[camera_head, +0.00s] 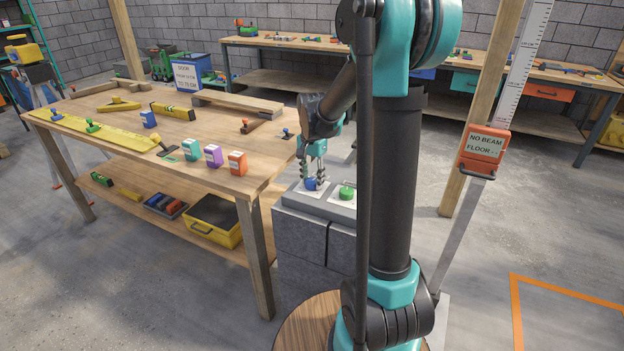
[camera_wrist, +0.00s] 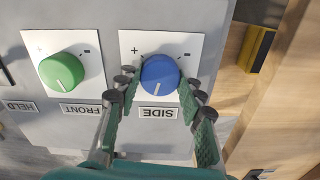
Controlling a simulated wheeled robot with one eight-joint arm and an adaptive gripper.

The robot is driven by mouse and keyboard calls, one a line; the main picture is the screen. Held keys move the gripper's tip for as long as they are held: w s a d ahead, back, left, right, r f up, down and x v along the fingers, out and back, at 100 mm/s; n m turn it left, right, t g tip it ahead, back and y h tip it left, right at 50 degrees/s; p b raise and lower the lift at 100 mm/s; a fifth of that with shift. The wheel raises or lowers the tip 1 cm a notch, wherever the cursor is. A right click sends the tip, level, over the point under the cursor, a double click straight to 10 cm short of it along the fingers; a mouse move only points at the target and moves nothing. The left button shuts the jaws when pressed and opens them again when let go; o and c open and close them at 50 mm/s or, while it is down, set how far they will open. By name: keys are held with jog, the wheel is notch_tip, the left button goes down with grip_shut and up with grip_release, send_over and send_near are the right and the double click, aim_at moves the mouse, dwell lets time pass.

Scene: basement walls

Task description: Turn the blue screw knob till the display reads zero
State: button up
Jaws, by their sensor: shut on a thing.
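The blue screw knob (camera_wrist: 160,70) is on a white plate marked + and −, above a label reading SIDE, upside down in the wrist view. A white pointer line shows on its face. In the head view the knob (camera_head: 310,184) is on top of a grey block. My gripper (camera_head: 315,183) reaches down onto it, with one finger on each side. In the wrist view my gripper (camera_wrist: 162,88) is shut on the knob. An orange device (camera_head: 479,163) on a tall measuring staff has a display reading NO BEAM, FLOOR and dashes.
A green knob (camera_wrist: 61,71) labelled FRONT is beside the blue one. The grey block (camera_head: 300,238) stands against the wooden workbench (camera_head: 215,120), which holds small coloured boxes, a yellow level and clamps. A wooden post (camera_head: 478,110) stands beside the staff. Floor is free at the right.

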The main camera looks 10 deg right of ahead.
aim_at(312, 181)
jog(key=n, duration=0.6)
jog(key=shift+n, duration=0.3)
jog(key=n, duration=0.6)
jog(key=shift+n, duration=0.3)
jog(key=o, duration=1.2)
jog(key=shift+c, duration=0.2)
notch_tip(312, 181, up, 12)
